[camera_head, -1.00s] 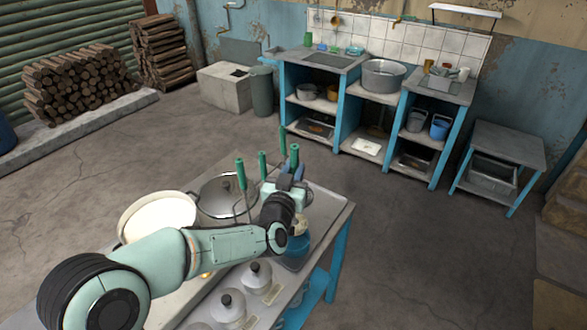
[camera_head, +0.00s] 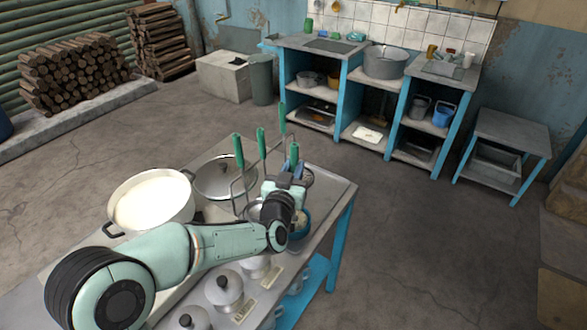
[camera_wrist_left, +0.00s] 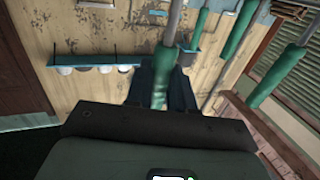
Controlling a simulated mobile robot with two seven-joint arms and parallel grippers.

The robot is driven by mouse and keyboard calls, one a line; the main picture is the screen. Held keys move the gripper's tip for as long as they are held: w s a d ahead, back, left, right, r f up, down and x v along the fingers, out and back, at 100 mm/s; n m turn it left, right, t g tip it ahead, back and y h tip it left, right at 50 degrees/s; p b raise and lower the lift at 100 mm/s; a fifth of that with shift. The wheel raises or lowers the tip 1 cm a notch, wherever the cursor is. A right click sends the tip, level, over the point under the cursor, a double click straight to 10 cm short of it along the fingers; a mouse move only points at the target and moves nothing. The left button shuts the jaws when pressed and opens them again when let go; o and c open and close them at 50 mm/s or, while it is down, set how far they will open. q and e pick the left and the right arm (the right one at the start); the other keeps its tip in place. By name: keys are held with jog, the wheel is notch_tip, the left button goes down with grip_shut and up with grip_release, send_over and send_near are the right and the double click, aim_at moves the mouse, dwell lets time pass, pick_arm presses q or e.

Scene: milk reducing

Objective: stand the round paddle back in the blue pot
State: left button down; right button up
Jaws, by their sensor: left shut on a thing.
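My left gripper (camera_head: 287,182) is shut on a green-handled tool over the near table, beside a wire rack. The tool's green handle (camera_head: 294,155) stands upright above the jaws; it also shows between the fingers in the left wrist view (camera_wrist_left: 160,78). The tool's lower end is hidden, so I cannot confirm that it is the round paddle. A dark round edge (camera_head: 308,178) shows just right of the gripper; I cannot tell what it belongs to. A blue pot (camera_head: 305,228) stands on the table below and right of the gripper, partly hidden by my wrist. My right gripper is out of view.
Several green-handled tools stand by the rack (camera_head: 238,185), close to the gripper's left. Small lidded pots (camera_head: 224,288) line the near side.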

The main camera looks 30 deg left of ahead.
pick_arm(q)
jog(key=shift+f, duration=0.1)
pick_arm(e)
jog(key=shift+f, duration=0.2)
pick_arm(q)
jog(key=c, duration=0.9)
grip_release()
jog(key=shift+f, duration=0.1)
jog(key=b+v, duration=0.1)
jog(key=v, duration=1.2)
jog(key=shift+s, duration=0.2)
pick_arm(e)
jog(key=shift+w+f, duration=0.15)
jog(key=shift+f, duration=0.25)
pick_arm(q)
jog(key=shift+d, duration=0.1)
jog(key=b+v, duration=0.7)
jog(key=v, duration=0.2)
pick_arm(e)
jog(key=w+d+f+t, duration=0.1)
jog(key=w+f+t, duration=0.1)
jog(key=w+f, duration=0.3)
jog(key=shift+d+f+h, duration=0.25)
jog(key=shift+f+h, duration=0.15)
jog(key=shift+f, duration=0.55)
